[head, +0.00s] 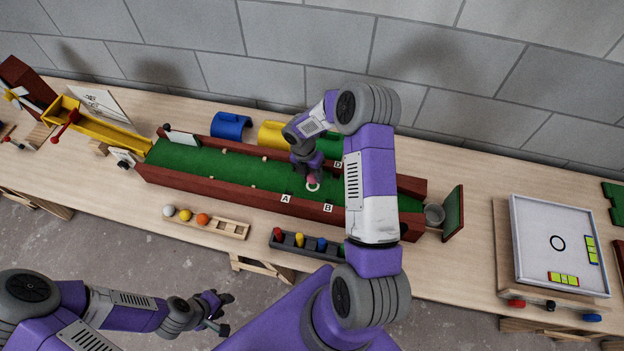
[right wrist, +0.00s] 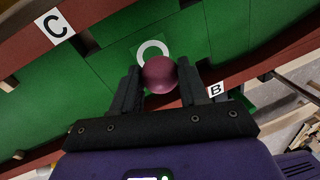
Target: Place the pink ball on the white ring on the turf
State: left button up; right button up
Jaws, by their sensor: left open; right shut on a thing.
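The pink ball (right wrist: 160,76) sits between the fingertips of my right gripper (right wrist: 159,70), which is shut on it. In the head view the ball (head: 312,179) shows small under the right gripper (head: 309,172), over the green turf (head: 250,180). The white ring (head: 313,188) lies on the turf right by the ball. In the right wrist view the ball covers the near part of the ring (right wrist: 152,46). I cannot tell the gap between ball and turf. My left gripper (head: 222,308) is open and empty, in front of the table.
Dark red walls (head: 230,196) edge the turf lane, with letter tags on them. A rail with white, yellow and orange balls (head: 203,218) and a grey rack of coloured pegs (head: 310,243) stand in front. Blue (head: 231,125) and yellow (head: 272,134) arches stand behind.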

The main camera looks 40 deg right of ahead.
aim_at(312, 179)
jog(key=shift+f, duration=1.4)
jog(key=shift+f+b, duration=0.1)
jog(key=shift+b, duration=0.2)
jog(key=o, duration=1)
jog(key=shift+o, duration=0.2)
jog(key=shift+r, duration=0.25)
notch_tip(312, 179, up, 12)
jog(key=w+a+p, duration=0.1)
jog(key=w+p, duration=0.1)
jog(key=shift+f, duration=0.2)
